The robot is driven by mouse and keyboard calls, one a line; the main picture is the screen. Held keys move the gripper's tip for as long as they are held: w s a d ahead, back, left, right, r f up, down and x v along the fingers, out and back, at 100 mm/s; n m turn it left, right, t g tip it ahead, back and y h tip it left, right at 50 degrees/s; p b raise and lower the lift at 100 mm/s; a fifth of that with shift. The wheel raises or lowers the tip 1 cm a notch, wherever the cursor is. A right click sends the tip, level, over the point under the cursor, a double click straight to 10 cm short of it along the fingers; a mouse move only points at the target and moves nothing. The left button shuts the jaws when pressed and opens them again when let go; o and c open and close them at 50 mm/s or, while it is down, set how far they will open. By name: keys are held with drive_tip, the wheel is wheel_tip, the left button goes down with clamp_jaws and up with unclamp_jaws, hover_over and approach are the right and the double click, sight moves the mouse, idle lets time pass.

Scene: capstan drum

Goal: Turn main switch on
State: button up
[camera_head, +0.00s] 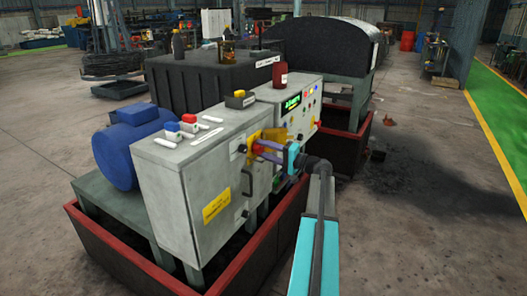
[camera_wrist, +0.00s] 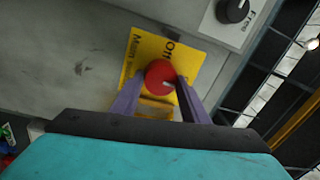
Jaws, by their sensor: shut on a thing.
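The main switch is a red round knob (camera_wrist: 159,76) on a yellow plate (camera_wrist: 136,62) with the words "Main" and "Off" partly readable. The plate also shows on the front of the grey cabinet in the head view (camera_head: 254,135). My gripper (camera_wrist: 160,88) has its two purple fingers on either side of the red knob and is shut on it. In the head view my gripper (camera_head: 264,146) reaches the cabinet from the right. The knob's pale mark points toward the right finger. The lower part of the plate is hidden behind my gripper.
A black knob (camera_wrist: 233,10) marked "Free" sits beside the plate. The grey cabinet (camera_head: 180,190) has a black handle (camera_head: 247,182) below the switch. A control panel (camera_head: 297,105) with coloured buttons stands to the right. A red-rimmed tray (camera_head: 238,262) surrounds the base.

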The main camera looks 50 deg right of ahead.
drive_tip(key=o, duration=1.1)
drive_tip(key=shift+s, duration=0.15)
drive_tip(key=b+v, duration=0.1)
drive_tip(key=v, duration=1.2)
drive_tip(key=shift+s+b, duration=0.35)
drive_tip(key=shift+s, duration=0.1)
